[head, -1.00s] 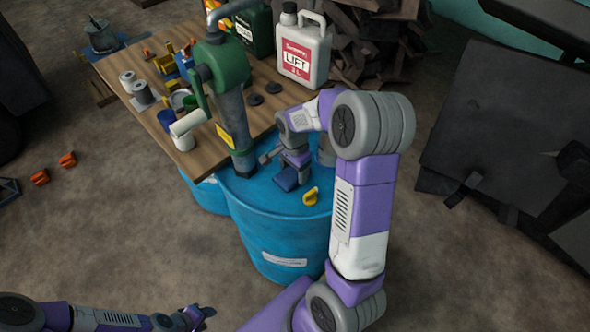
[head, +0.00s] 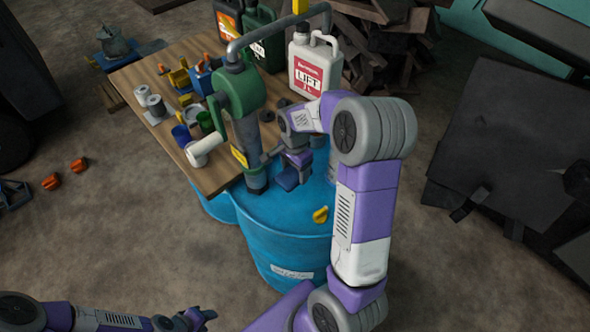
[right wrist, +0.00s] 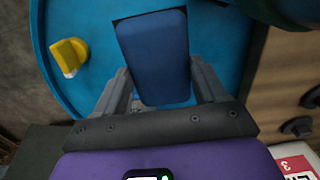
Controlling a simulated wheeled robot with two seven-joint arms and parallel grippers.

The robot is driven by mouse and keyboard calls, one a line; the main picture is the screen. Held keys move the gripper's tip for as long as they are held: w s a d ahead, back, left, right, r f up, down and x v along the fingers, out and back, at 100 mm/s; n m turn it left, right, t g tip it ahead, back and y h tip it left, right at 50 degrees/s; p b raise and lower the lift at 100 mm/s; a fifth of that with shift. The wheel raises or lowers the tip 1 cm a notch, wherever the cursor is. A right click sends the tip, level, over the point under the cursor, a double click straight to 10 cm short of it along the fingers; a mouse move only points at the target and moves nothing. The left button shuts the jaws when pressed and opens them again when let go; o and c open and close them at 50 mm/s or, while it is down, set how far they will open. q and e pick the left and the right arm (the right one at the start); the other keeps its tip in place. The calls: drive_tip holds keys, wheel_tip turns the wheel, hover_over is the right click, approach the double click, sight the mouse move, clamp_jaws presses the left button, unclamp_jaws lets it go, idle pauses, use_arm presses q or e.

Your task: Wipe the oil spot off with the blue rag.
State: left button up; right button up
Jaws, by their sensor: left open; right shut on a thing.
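The blue rag (head: 288,180) is a flat, block-like pad on top of the blue drum (head: 285,232). My right gripper (head: 294,163) is shut on it and points down at the drum top. In the right wrist view the rag (right wrist: 157,60) sits between the two fingers of the right gripper (right wrist: 165,90), against or just above the blue lid. I cannot make out the oil spot; the rag and gripper cover part of the lid. My left gripper (head: 203,318) is open and empty, low at the bottom edge of the head view.
A green hand pump (head: 238,95) stands on the drum, close left of the rag. A yellow piece (head: 321,214) lies near the drum's front rim. The wooden table (head: 215,178) behind holds cans, tools and a white LIFT jug (head: 312,75).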

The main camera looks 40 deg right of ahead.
drive_tip(key=shift+r+p, duration=0.95)
drive_tip(key=shift+r, duration=0.55)
